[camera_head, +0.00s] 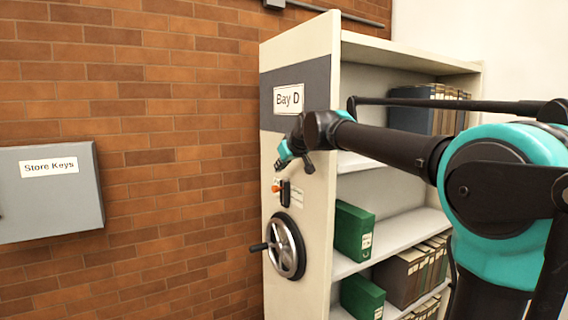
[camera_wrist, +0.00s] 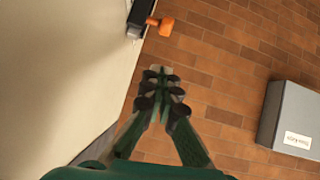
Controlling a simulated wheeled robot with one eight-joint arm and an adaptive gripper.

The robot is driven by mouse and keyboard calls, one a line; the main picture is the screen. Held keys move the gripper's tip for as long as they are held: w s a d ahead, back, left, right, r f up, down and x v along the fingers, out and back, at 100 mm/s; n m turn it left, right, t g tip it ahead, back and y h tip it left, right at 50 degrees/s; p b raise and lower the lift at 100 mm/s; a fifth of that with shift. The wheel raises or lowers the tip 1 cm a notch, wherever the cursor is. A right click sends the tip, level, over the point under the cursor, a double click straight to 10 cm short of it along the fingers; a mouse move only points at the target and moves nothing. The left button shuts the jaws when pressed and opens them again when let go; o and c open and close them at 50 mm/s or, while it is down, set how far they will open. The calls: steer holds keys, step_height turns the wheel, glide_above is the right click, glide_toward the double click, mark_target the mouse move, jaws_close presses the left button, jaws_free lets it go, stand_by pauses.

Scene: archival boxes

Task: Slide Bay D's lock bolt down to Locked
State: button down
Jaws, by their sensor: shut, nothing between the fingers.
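Bay D is a cream shelf unit; its end panel carries a "Bay D" label (camera_head: 289,99). The lock bolt's orange knob (camera_head: 276,188) sticks out left of a dark vertical housing (camera_head: 285,194), below the label and above a handwheel. A small white plate (camera_head: 297,197) beside it has text too small to read. In the wrist view the orange knob (camera_wrist: 165,27) and dark housing (camera_wrist: 140,14) are at the top. My gripper (camera_head: 281,166) is just above the knob, apart from it. In the wrist view my gripper (camera_wrist: 158,74) is shut and empty.
The spoked handwheel (camera_head: 286,247) with a dark handle juts from the panel below the bolt. A grey "Store Keys" box (camera_head: 48,212) hangs on the brick wall at left. Open shelves with green boxes (camera_head: 354,231) and binders are right of the panel.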

glide_above(277, 190)
steer(key=s, duration=0.1)
step_height(277, 190, down, 4)
steer(key=shift+s+d+f, duration=0.1)
steer(key=shift+f, duration=0.7)
steer(key=shift+f, duration=1.9)
